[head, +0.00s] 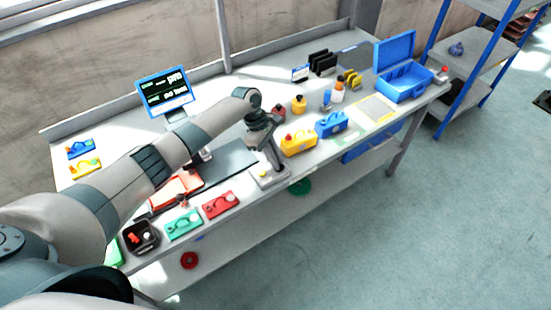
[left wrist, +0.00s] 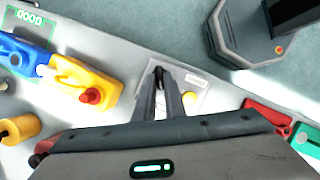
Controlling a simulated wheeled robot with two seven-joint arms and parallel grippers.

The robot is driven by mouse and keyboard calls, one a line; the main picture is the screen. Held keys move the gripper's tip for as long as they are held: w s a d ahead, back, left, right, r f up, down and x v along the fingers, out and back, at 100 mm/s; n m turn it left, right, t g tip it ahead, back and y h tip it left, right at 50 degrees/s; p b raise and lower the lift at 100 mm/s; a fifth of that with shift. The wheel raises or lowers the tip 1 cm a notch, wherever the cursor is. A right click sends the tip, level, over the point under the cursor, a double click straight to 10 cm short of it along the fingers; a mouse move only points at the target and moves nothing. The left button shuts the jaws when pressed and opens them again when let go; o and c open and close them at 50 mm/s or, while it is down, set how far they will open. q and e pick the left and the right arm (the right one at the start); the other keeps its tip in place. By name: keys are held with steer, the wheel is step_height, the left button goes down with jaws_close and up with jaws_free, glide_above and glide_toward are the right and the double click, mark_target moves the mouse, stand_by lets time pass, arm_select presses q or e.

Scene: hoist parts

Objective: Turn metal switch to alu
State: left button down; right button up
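The metal switch appears to be the pale panel (head: 268,178) near the front edge of the table, right of the dark mat. In the left wrist view this panel (left wrist: 196,82) shows a small label and a yellow round part. My left gripper (head: 275,164) points down over it. In the left wrist view its fingers (left wrist: 160,74) lie close together over the panel's left part. They hide what is between their tips, so I cannot tell whether they grip a lever, nor the switch's setting. My right gripper is not in view.
Beside the panel stand a yellow box (head: 298,142) with a red knob and a blue box (head: 331,125). Red (head: 220,204) and green (head: 184,223) boxes lie left along the front edge. A monitor (head: 164,90) and an open blue case (head: 404,82) stand farther back.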

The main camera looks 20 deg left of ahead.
arm_select(q)
steer(key=shift+w+m, duration=0.1)
steer(key=shift+m, duration=0.2)
steer(key=shift+w+m+g, duration=0.1)
steer(key=shift+m+g, duration=0.4)
steer(key=shift+m, duration=0.4)
steer(key=shift+w+d+m+g+b, duration=0.15)
steer(key=shift+m+g+b, duration=0.3)
steer(key=shift+m, duration=0.75)
steer(key=m+g+y+b, duration=0.1)
steer(key=m, duration=0.2)
steer(key=shift+w+d+m+b, duration=0.1)
steer(key=shift+w+m+b, duration=0.05)
steer(key=shift+m+b, duration=0.2)
steer(key=shift+d+m+g+y+b, duration=0.2)
steer(key=shift+m+y+b, duration=0.45)
steer(key=shift+m, duration=1)
steer(key=shift+y, duration=0.25)
steer(key=shift+w+r, duration=0.1)
steer(key=c, duration=1.8)
jaws_free()
